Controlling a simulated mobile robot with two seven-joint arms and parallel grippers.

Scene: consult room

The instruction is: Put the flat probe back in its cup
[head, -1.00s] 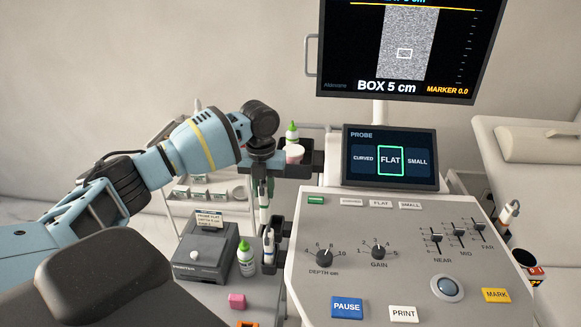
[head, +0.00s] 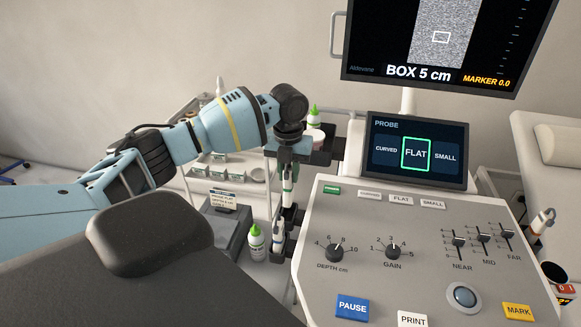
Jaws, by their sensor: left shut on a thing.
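My left gripper (head: 289,168) points down beside the left edge of the ultrasound console. It is shut on the flat probe (head: 287,195), a slim pale and dark piece with a green mark, held roughly upright. Its lower end is close to a dark cup (head: 276,249) on the console's side, where another pale piece (head: 280,236) stands. I cannot tell whether the held probe touches the cup. The console screen (head: 415,153) has FLAT highlighted. My right gripper is not in view.
The console panel (head: 400,290) fills the right. A dark holder (head: 318,157) with a green-capped bottle (head: 313,119) is behind the gripper. A second green-capped bottle (head: 256,243) and a printer (head: 219,222) stand lower left. A trolley (head: 200,180) is behind.

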